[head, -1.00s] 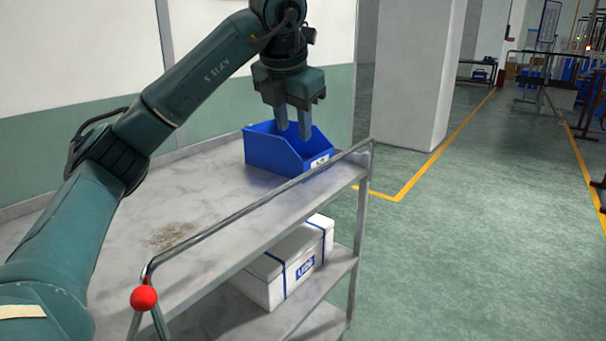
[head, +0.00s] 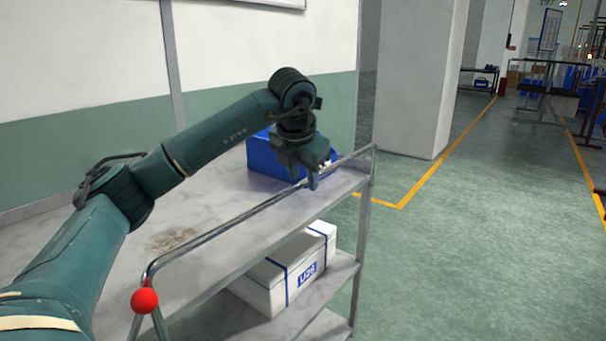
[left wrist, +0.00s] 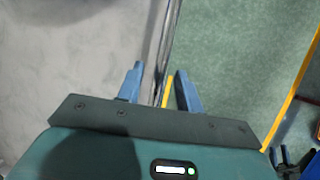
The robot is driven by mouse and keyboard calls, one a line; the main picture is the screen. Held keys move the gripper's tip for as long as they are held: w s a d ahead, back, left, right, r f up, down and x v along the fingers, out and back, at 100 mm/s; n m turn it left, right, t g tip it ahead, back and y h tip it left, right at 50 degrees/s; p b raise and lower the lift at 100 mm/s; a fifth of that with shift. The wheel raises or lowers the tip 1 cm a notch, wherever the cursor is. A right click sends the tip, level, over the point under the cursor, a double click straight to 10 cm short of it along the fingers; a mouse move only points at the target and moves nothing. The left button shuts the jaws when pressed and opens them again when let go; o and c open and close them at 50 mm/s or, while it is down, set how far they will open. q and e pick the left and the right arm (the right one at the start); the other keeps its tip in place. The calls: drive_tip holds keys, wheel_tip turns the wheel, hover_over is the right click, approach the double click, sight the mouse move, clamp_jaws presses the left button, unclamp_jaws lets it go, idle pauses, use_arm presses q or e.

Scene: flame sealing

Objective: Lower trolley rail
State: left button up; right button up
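The metal rail (head: 225,224) runs along the near long edge of the trolley's top shelf (head: 205,215), with a red ball (head: 144,301) at its near end. It stands raised a little above the shelf. My left gripper (head: 313,180) is at the far half of the rail, pointing down. In the left wrist view the rail (left wrist: 166,45) passes between the two spread fingers of the left gripper (left wrist: 160,86), with space showing beside it. Whether a finger touches it I cannot tell. My right gripper is not in view.
A blue bin (head: 265,160) stands on the top shelf behind my left gripper. A white box with blue straps (head: 285,272) sits on the lower shelf. A wall is behind the trolley, a white pillar (head: 418,80) stands beyond, and the floor (head: 470,250) at right is clear.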

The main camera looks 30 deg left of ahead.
use_arm(q)
drive_tip(key=shift+c, duration=0.3)
clamp_jaws()
idle(0.3)
